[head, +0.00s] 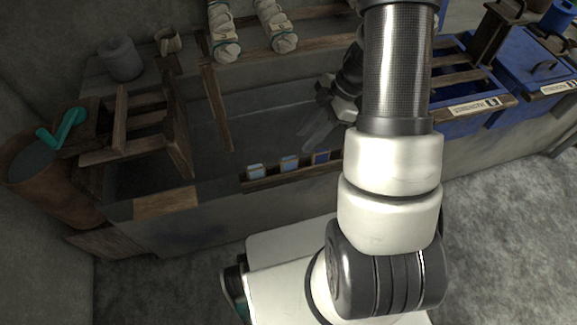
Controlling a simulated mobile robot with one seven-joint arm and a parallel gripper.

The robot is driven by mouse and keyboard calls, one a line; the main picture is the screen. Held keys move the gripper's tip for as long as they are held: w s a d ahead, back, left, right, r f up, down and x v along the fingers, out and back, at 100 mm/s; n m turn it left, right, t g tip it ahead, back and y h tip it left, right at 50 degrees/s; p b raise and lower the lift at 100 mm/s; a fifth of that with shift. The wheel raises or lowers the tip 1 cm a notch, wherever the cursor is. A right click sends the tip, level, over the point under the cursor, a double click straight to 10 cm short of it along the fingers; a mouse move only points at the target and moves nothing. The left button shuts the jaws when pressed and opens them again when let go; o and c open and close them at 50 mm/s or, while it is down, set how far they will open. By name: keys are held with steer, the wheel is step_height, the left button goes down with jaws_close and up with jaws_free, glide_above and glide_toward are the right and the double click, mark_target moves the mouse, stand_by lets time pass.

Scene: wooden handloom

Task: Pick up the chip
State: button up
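Several small items that could be chips stand in a row in a narrow wooden rack (262,184) along the front edge of the dark counter. They are a pale blue one (255,171), a blue one with a brownish lower part (289,164) and a darker blue one (321,157). I cannot tell which is the chip. My gripper (318,138) is above and just behind the right end of this rack, partly hidden by my own arm. Its fingers are dark and blurred against the counter, so their opening is unclear. I see nothing held in it.
A wooden frame (140,125) stands on the left of the counter, near a brown bucket (55,190) with a teal handle. A grey pot (121,60) and a mug (168,41) sit behind. Blue bins (540,80) are at right. The counter middle is clear.

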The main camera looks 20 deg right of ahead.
mark_target(291, 158)
steer(key=b+x, duration=0.1)
steer(key=x, duration=0.4)
steer(key=shift+f+b, duration=0.15)
steer(key=shift+b, duration=0.2)
steer(key=b+x, duration=0.2)
steer(key=x, duration=0.1)
steer(key=b+x, duration=0.1)
steer(key=x, duration=0.1)
steer(key=shift+s+a, duration=0.1)
steer(key=shift+s, duration=0.2)
jaws_close()
